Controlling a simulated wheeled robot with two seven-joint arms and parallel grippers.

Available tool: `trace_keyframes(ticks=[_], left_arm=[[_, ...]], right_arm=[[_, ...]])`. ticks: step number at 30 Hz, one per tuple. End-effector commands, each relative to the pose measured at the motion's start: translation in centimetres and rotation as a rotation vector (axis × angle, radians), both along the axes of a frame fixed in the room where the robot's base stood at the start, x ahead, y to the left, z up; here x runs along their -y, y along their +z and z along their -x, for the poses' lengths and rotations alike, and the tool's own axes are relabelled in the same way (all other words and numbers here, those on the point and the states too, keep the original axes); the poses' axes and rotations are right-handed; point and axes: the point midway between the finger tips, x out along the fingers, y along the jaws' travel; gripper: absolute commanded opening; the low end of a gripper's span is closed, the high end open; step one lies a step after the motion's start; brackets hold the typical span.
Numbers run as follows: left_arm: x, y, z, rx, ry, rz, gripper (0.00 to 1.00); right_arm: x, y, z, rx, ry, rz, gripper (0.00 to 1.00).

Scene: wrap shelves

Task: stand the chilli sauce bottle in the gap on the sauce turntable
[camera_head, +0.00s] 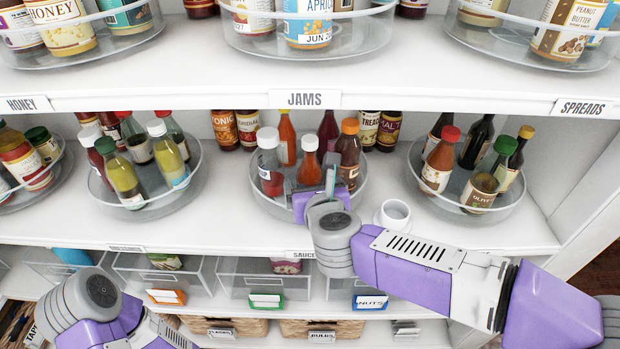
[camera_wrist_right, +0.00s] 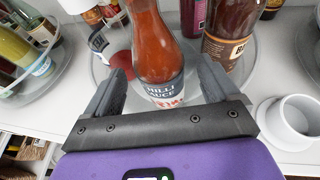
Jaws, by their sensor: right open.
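The chilli sauce bottle (camera_wrist_right: 158,45), orange-red with a dark and white label, stands upright on the clear sauce turntable (camera_wrist_right: 98,72), between neighbouring bottles. In the head view the right gripper (camera_head: 318,196) reaches in over the turntable's front rim. My left arm shows at the lower left, its gripper out of view.
A brown-sauce bottle (camera_head: 348,152) with an orange cap stands right of the chilli sauce, a white-capped red bottle (camera_head: 270,165) left. A small white cup (camera_head: 394,216) stands right of the turntable. Other turntables flank it; the jams shelf edge (camera_head: 220,98) runs above.

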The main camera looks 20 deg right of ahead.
Motion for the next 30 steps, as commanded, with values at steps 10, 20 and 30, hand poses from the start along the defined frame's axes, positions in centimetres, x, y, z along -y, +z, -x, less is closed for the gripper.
trace_keyframes(ticks=[10,20,30], left_arm=[[0.0,1.5,0.0,0.0,0.0,0.0,0.0],[0.0,1.7,0.0,0.0,0.0,0.0,0.0],[0.0,1.7,0.0,0.0,0.0,0.0,0.0]], right_arm=[[-0.6,3.0,6.7,0.004,0.002,0.0,0.88],[-0.7,3.5,8.5,0.0,0.0,0.001,0.88],[-0.7,3.5,8.4,0.0,0.0,0.001,0.88]])
